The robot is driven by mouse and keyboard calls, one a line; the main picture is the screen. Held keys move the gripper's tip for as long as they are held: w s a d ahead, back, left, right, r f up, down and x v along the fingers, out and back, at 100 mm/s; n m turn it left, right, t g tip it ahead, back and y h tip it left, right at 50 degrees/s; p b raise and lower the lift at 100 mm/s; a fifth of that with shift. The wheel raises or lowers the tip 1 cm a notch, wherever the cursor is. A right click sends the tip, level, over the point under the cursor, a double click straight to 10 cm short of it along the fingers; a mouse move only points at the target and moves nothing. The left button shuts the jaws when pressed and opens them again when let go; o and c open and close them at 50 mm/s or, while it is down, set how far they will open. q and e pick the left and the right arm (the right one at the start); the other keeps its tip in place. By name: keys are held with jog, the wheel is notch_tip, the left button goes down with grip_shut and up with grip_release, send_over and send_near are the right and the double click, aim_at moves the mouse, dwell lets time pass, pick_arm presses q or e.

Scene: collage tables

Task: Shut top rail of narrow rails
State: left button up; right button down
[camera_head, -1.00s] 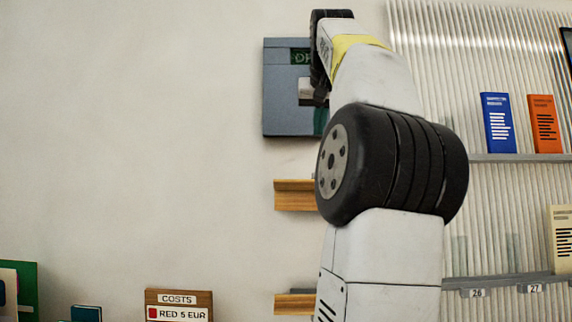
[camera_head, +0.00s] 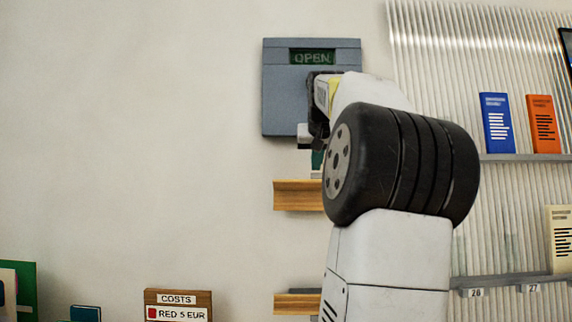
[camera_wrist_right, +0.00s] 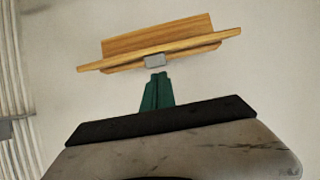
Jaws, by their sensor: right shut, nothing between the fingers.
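The top narrow rail (camera_head: 297,196) is a wooden strip on the wall below a grey panel. In the right wrist view the wooden rail (camera_wrist_right: 160,41) has a back board, a front slat standing out at an angle, and a small grey tab (camera_wrist_right: 154,60) at the slat's middle. My right gripper (camera_head: 317,170) is just above the top rail in the head view, and the arm hides the rail's right part. Its green fingers (camera_wrist_right: 157,75) are together and empty, pointing at the tab with a small gap visible. My left gripper is out of view.
The grey panel (camera_head: 285,95) with an OPEN display (camera_head: 312,57) is above the rail. A lower wooden rail (camera_head: 296,304) is below. A shelf (camera_head: 525,157) with blue and orange books stands right. A COSTS sign (camera_head: 178,300) is at the bottom. The left wall is bare.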

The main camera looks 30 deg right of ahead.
aim_at(317, 182)
jog(key=shift+s+a+f+t, duration=0.2)
jog(key=shift+s+f+t, duration=0.15)
jog(key=shift+f+t, duration=0.05)
dwell(0.6)
jog(key=shift+s+a+f+t+h, duration=0.15)
jog(key=shift+s+f+t+h, duration=0.2)
jog(key=shift+f+t, duration=0.15)
jog(key=shift+s+a+f+t+h, duration=0.15)
jog(key=shift+s+f+t+h, duration=0.15)
jog(key=shift+f+t, duration=0.2)
jog(key=shift+s+a+f, duration=0.15)
jog(key=shift+s+f, duration=0.05)
jog(key=shift+f, duration=0.25)
jog(key=shift+s+a+f, duration=0.1)
jog(key=shift+s+f, duration=0.05)
jog(key=shift+f, duration=0.3)
jog(key=w+d+f+t+h, duration=0.1)
jog(key=f+t, duration=0.1)
jog(key=f, duration=0.3)
jog(key=w+d+f+t+h, duration=0.1)
jog(key=w+f+t+h, duration=0.1)
jog(key=f, duration=0.4)
jog(key=shift+w+f+t, duration=0.15)
jog(key=shift+w+t, duration=0.1)
jog(key=shift+t, duration=0.45)
jog(key=shift+w+f, duration=0.1)
jog(key=shift+f, duration=0.05)
